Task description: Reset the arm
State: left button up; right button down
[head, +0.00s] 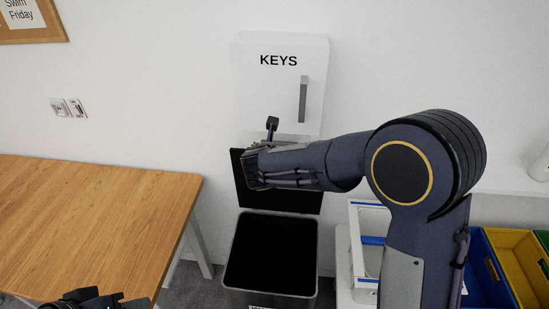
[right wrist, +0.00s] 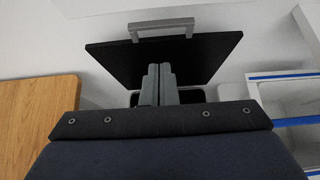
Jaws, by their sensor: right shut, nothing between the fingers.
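My right arm (head: 300,165) reaches in from the right across the head view, its wrist in front of the raised black lid (head: 310,199) of a bin. In the right wrist view my right gripper (right wrist: 158,68) shows two grey fingers side by side, shut and empty, overlapping the picture of the black lid (right wrist: 205,58). Its fingertips are hard to make out in the head view. My left gripper (head: 95,299) shows only partly at the bottom left edge, beside the wooden table; its jaws are unclear.
The open bin (head: 235,285) has a dark inside. A white KEYS cabinet (head: 250,85) hangs on the wall above. A wooden table (head: 100,210) stands at left. A white rack (head: 355,225) and coloured bins (head: 505,265) are at right.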

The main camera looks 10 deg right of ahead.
jog(key=shift+s+a+r, duration=0.1)
jog(key=shift+s+r, duration=0.25)
jog(key=shift+s, duration=0.05)
jog(key=s+d+m+g, duration=0.4)
jog(key=s+d+m, duration=1)
jog(key=d+m, duration=0.1)
jog(key=s+a+m+y, duration=0.2)
jog(key=s+m+y, duration=0.1)
jog(key=s+m, duration=0.6)
jog(key=s+a+m+g+y, duration=0.1)
jog(key=s+m+y, duration=0.2)
jog(key=s+m, duration=0.7)
jog(key=shift+s+a+m+y, duration=0.3)
jog(key=shift+s+a+y, duration=0.1)
jog(key=shift+s, duration=0.4)
jog(key=shift+r, duration=0.1)
